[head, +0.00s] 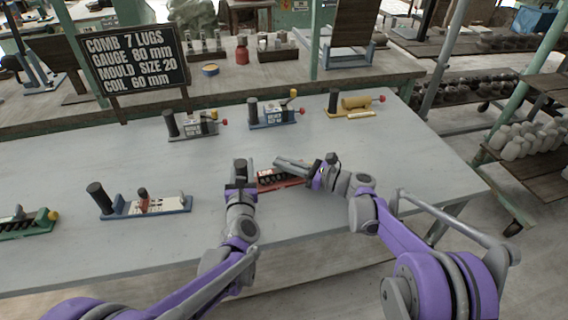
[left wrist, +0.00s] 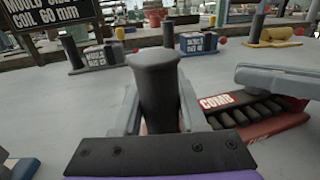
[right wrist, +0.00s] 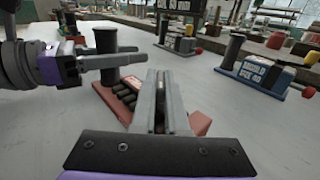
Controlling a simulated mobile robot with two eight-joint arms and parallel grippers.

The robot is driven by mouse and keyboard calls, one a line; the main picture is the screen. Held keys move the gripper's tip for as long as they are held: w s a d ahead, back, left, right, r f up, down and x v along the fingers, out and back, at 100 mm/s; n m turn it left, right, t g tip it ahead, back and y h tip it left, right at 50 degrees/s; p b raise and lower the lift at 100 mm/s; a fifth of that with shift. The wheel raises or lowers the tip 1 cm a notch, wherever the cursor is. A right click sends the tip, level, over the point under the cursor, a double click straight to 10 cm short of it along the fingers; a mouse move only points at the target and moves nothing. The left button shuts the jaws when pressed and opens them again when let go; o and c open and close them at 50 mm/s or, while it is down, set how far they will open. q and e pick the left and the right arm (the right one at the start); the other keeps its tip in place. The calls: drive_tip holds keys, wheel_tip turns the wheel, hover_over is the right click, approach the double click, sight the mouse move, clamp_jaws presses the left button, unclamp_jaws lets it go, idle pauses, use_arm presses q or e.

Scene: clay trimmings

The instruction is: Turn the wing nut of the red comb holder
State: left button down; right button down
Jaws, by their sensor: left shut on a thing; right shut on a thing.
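The red comb holder (head: 270,186) lies on the grey table between my grippers; its COMB label and dark lugs show in the left wrist view (left wrist: 283,127). My left gripper (head: 240,172) is shut on the holder's upright black handle (left wrist: 156,85), with one finger on each side of it. My right gripper (head: 281,163) reaches in from the right over the holder, its fingers nearly together. In the right wrist view its fingers (right wrist: 160,90) point down at the holder's end, with a thin dark part between them. The wing nut is mostly hidden by these fingers.
Blue (head: 150,207) and green (head: 28,224) holders stand to the left. Grey (head: 194,126), blue (head: 272,116) and yellow (head: 354,104) ones stand at the back. A sign (head: 130,62) reads comb 7 lugs, gauge 80 mm. The table right of my right gripper is clear.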

drive_tip(key=shift+n+g+y, duration=0.4)
drive_tip(key=shift+n+g, duration=0.2)
drive_tip(key=shift+g, duration=0.6)
drive_tip(key=c, duration=0.9)
unclamp_jaws()
drive_tip(key=shift+c, duration=0.2)
drive_tip(key=v, duration=1.2)
drive_tip(key=shift+f, duration=0.15)
